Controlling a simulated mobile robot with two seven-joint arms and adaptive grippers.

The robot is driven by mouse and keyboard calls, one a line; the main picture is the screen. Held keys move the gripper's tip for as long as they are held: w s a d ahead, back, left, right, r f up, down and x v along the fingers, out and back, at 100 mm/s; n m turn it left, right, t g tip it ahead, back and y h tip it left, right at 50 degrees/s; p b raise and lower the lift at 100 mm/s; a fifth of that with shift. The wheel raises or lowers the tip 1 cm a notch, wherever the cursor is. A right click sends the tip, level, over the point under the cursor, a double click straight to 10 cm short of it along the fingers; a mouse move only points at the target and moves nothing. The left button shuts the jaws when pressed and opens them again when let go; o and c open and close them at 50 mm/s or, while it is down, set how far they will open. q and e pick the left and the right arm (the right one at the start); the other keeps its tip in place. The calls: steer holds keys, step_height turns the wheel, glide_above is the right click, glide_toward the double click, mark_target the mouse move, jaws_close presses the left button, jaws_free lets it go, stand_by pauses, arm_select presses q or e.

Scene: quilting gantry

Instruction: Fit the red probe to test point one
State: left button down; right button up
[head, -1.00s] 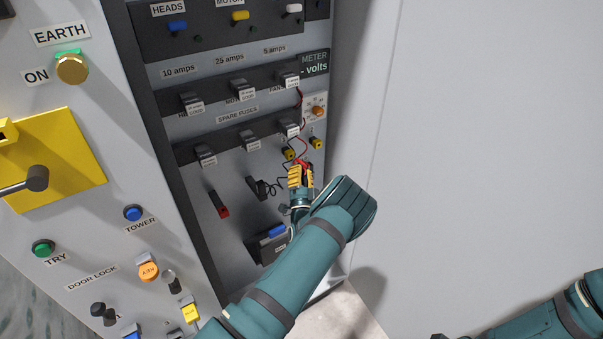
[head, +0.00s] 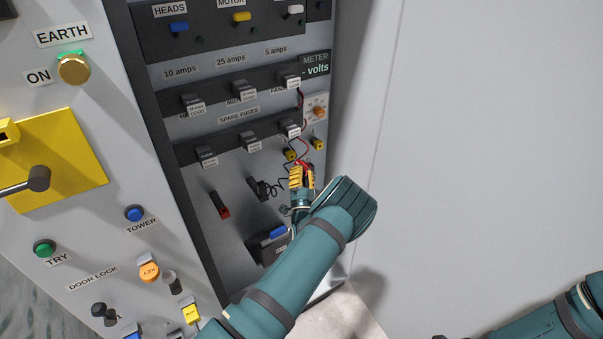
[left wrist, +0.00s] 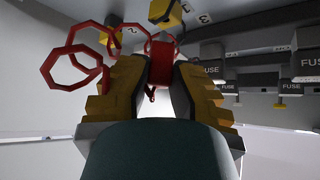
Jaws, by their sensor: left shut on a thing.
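My left gripper (head: 303,166) is shut on the red probe (left wrist: 162,66), which stands between its yellow fingers in the left wrist view. In the head view the gripper is at the lower right of the fuse panel, just below two yellow sockets, one to the left (head: 289,155) and one to the right (head: 317,144). The left wrist view shows yellow sockets marked 2 (left wrist: 110,40) and 3 (left wrist: 168,16) beyond the fingers. I cannot read a mark for point one. The probe's tip is hidden, so contact cannot be told. My right gripper is out of view.
A red lead (left wrist: 75,65) loops left of the fingers. A black lead (head: 270,188) hangs beside the gripper. The blank wall (head: 480,140) on the right is clear.

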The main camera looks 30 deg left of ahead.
arm_select(q)
steer(key=shift+w+a, duration=0.35)
steer(key=shift+a, duration=0.25)
steer(key=shift+w+a, duration=0.35)
steer(key=shift+a, duration=0.2)
stand_by(0.4)
steer(key=c, duration=0.9)
jaws_free()
steer(key=v, duration=1.2)
